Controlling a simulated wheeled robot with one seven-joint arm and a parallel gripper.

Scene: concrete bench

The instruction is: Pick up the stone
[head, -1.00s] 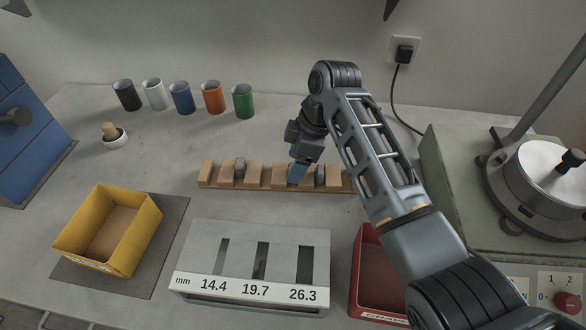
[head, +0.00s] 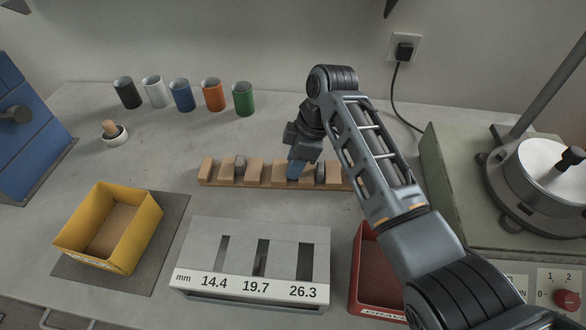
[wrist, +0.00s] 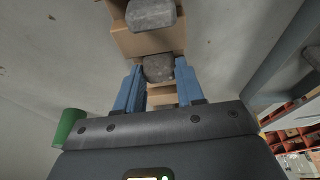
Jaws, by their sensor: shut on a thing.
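A wooden rack (head: 208,182) with upright blocks lies across the middle of the bench. A grey stone (wrist: 158,68) sits between the blue fingers of my gripper (wrist: 159,88) in the wrist view, and the fingers are shut on it. In the head view my gripper (head: 297,170) points down at the rack, and its fingers hide the held stone. I cannot tell whether that stone is clear of the rack. Another stone (head: 319,172) sits in the slot just right of my gripper, and one more stone (head: 240,167) sits farther left. A second stone (wrist: 151,14) shows beyond the held one in the wrist view.
A grey gauge box (head: 210,235) with three slots marked 14.4, 19.7 and 26.3 stands in front. A yellow bin (head: 75,240) is at left, a red bin (head: 362,275) at right. Several coloured cups (head: 181,97) line the back. A green machine (head: 450,190) stands at right.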

